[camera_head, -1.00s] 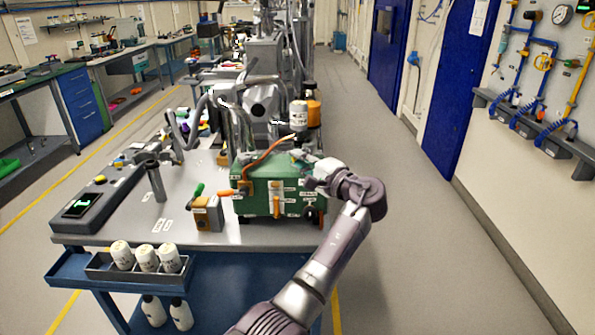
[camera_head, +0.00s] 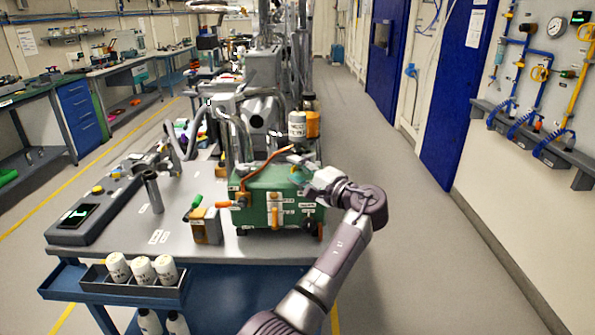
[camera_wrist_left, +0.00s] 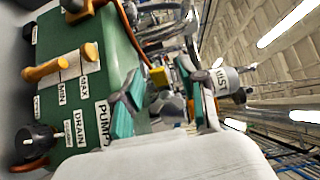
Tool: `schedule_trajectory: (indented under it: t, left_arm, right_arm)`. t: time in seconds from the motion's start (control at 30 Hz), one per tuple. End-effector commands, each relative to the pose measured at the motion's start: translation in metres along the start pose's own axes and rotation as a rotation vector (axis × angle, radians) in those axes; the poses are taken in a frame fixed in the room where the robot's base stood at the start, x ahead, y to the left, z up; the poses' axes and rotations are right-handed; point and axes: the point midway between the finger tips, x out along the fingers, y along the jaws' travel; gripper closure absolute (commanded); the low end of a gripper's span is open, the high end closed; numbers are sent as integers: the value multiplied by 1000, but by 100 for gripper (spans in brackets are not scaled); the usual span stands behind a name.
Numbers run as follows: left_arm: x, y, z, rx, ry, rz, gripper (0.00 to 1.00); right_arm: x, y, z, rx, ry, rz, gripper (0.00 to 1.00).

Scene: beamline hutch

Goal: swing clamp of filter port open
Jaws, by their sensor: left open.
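A green pump box (camera_head: 258,210) with an orange lever and labels on its front stands at the right end of the grey bench. It also shows in the left wrist view (camera_wrist_left: 119,52), with MAX, MIN, DRAIN and PUMP labels. My left gripper (camera_head: 302,166) is at the top right of the box. In the left wrist view my gripper (camera_wrist_left: 158,92) has its two teal-padded fingers apart, with nothing clearly held between them. The filter port and its clamp cannot be made out surely; the fingers and wrist cover part of the box top. My right gripper is not in view.
A white bottle labelled DUST (camera_wrist_left: 224,80) stands behind the box. A tray with white bottles (camera_head: 95,279) hangs on the bench front. The aisle floor (camera_head: 420,260) on the right is clear.

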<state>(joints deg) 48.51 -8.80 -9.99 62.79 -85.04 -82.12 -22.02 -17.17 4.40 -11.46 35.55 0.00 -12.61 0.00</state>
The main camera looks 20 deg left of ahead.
Motion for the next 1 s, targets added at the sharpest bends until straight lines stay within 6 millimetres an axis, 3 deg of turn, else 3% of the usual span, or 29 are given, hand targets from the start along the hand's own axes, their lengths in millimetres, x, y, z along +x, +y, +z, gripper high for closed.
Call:
schedule_trajectory:
  t: [0.17,0.53,1.0]
  left_arm:
    - [-11,1,-1,1,2,2,58]
    - [-66,1,0,0,0,1,58]
    - [-74,0,0,0,-2,0,58]
  right_arm:
    - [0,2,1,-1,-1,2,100]
    - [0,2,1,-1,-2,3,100]
    - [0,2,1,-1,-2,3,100]
